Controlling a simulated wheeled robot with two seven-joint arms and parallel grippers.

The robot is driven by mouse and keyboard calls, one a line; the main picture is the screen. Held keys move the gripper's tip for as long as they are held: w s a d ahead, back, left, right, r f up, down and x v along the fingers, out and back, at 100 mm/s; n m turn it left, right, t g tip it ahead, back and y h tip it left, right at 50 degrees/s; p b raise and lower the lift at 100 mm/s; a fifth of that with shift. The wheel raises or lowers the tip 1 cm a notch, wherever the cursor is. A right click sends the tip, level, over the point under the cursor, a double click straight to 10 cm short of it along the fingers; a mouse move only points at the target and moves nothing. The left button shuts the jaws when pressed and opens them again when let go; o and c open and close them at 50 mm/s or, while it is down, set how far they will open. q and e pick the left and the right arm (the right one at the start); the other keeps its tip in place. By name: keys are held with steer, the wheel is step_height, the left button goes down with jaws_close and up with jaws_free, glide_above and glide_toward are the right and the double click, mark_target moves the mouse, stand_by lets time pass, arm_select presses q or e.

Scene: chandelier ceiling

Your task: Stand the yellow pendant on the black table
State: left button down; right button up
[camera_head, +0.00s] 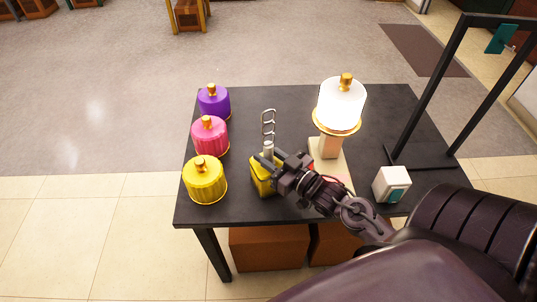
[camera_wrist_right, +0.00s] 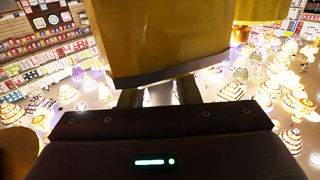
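The yellow pendant (camera_head: 263,182) has a yellow body, a grey neck and pale chain links rising above it. It is upright near the front middle of the black table (camera_head: 240,205). I cannot tell whether its base touches the tabletop. My right gripper (camera_head: 268,160) comes in from the right and its fingers are at the pendant's neck, apparently shut on it, partly hiding the body. In the right wrist view a large yellow surface (camera_wrist_right: 170,40) fills the upper middle, just beyond the fingers (camera_wrist_right: 158,96). My left gripper is not in view.
Purple (camera_head: 214,103), pink (camera_head: 209,138) and yellow (camera_head: 204,182) drum shapes with gold knobs line the left edge. A lit white lamp (camera_head: 340,105) stands behind right. A white block (camera_head: 391,185) and a black frame (camera_head: 425,165) stand at the right. The table's centre back is clear.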

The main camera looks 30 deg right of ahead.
steer(key=shift+o, duration=1.2)
steer(key=shift+r, duration=0.15)
steer(key=shift+s, duration=0.35)
steer(key=v, duration=1.1)
steer(key=shift+s+d+b, duration=0.2)
steer(key=shift+b, duration=0.2)
